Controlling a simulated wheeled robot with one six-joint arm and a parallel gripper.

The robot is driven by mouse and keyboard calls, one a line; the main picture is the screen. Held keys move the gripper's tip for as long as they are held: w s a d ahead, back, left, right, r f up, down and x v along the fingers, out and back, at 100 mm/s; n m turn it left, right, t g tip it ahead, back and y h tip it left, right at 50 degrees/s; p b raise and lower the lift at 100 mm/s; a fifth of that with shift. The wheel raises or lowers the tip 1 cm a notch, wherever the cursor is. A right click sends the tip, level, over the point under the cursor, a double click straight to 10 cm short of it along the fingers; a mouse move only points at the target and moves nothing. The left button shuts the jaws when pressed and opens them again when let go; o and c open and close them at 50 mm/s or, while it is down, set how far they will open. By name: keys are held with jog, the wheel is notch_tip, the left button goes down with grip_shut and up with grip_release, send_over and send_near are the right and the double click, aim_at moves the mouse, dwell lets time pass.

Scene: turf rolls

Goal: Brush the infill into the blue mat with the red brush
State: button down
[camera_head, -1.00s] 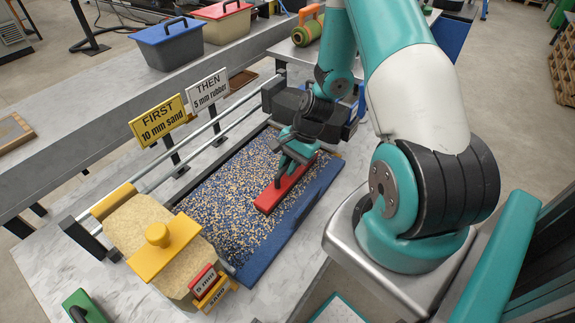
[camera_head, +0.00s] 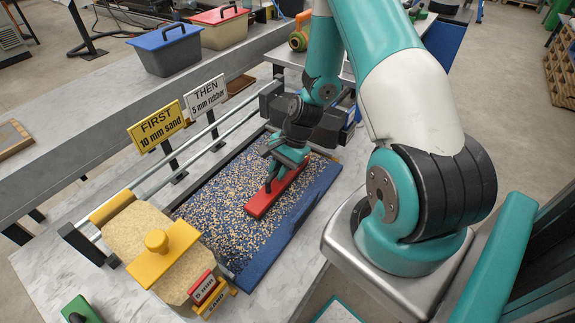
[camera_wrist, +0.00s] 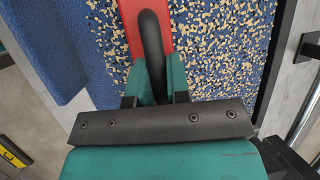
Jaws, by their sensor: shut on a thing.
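The red brush (camera_head: 262,201) lies flat on the blue mat (camera_head: 268,250), and its dark handle (camera_wrist: 153,50) shows in the wrist view. My gripper (camera_head: 275,168) is shut on the handle from above; in the wrist view its teal fingers (camera_wrist: 155,85) stand on either side of it. Tan and dark infill grains (camera_head: 225,196) are spread over much of the mat. The mat's right-hand strip shows mostly bare blue. The gripper and arm hide part of the mat's far end.
A sand-filled spreader (camera_head: 136,228) with a yellow handle stands at the mat's near end, on rails (camera_head: 196,146). Signs read "FIRST 10 mm sand" (camera_head: 157,124) and "THEN 5 mm rubber" (camera_head: 205,96). Lidded bins (camera_head: 178,48) stand behind. A green-handled tool (camera_head: 80,310) lies front left.

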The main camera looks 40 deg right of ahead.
jog(key=w+a, duration=0.1)
jog(key=a, duration=0.3)
jog(key=w+a, duration=0.1)
jog(key=a, duration=0.3)
jog(key=w+a+p, duration=0.1)
jog(key=a, duration=0.4)
jog(key=shift+w+a, duration=0.1)
jog(key=shift+w, duration=0.1)
jog(key=shift+w+d, duration=0.15)
jog(key=shift+d, duration=0.7)
jog(key=shift+w+d, duration=0.15)
jog(key=shift+d, duration=0.65)
jog(key=shift+a, duration=0.1)
jog(key=shift+s+a+p, duration=0.15)
jog(key=shift+s+a, duration=0.05)
jog(key=shift+a, duration=0.55)
jog(key=shift+s+a+p, duration=0.15)
jog(key=shift+a, duration=0.6)
